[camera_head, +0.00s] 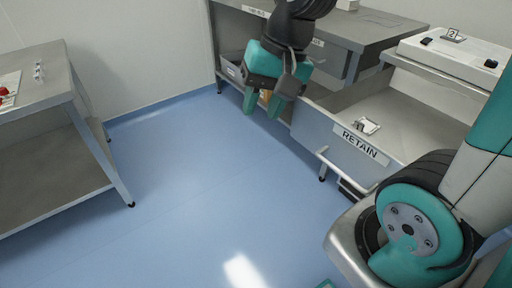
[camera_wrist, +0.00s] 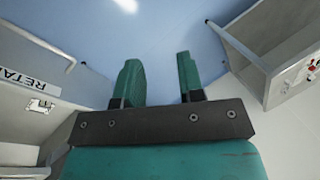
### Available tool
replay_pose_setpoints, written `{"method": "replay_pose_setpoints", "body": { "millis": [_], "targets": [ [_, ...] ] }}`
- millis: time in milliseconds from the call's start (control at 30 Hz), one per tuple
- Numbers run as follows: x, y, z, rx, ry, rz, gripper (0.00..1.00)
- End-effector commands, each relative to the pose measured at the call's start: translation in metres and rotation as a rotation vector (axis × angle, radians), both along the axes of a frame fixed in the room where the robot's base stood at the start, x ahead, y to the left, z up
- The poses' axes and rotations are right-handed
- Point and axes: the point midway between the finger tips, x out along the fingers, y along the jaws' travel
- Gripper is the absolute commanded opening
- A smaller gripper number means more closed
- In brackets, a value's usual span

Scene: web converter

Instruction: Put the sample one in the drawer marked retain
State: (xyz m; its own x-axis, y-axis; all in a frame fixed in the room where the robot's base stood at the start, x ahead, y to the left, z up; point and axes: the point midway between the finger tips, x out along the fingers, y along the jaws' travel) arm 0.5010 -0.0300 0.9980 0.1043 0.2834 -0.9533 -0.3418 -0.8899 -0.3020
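The drawer marked RETAIN (camera_head: 325,134) is pulled open at the right in the head view, with its handle facing the floor. It also shows at the left edge of the wrist view (camera_wrist: 20,103). A small pale piece with a dark metallic part (camera_head: 367,125) lies inside the drawer, just behind its front; it shows in the wrist view (camera_wrist: 40,106) too. I cannot read a number on it. My gripper (camera_head: 262,110) points down over the floor, left of the drawer. In the wrist view its two fingers (camera_wrist: 158,80) are apart with only floor between them.
A grey table (camera_head: 30,62) stands at left with a red item (camera_head: 4,91) and small pale pieces (camera_head: 38,72) on it. A white unit (camera_head: 470,62) at upper right bears a card marked 2 (camera_head: 453,35). Blue floor (camera_head: 190,180) between is clear.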

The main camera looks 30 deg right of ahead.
Motion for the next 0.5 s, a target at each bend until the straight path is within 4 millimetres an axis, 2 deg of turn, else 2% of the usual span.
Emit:
{"method": "replay_pose_setpoints", "body": {
  "millis": [33,100,200,333,500],
  "targets": [
    [-0.023,0.025,0.004,0.0,-0.048,0.219,0.35],
    [-0.051,0.048,0.007,0.003,-0.108,0.49,0.35],
    [-0.081,0.067,0.01,0.01,-0.172,0.764,0.35],
    [-0.1,0.075,0.01,0.018,-0.214,0.931,0.35],
    [-0.102,0.076,0.01,0.019,-0.22,0.954,0.35]
  ]
}}
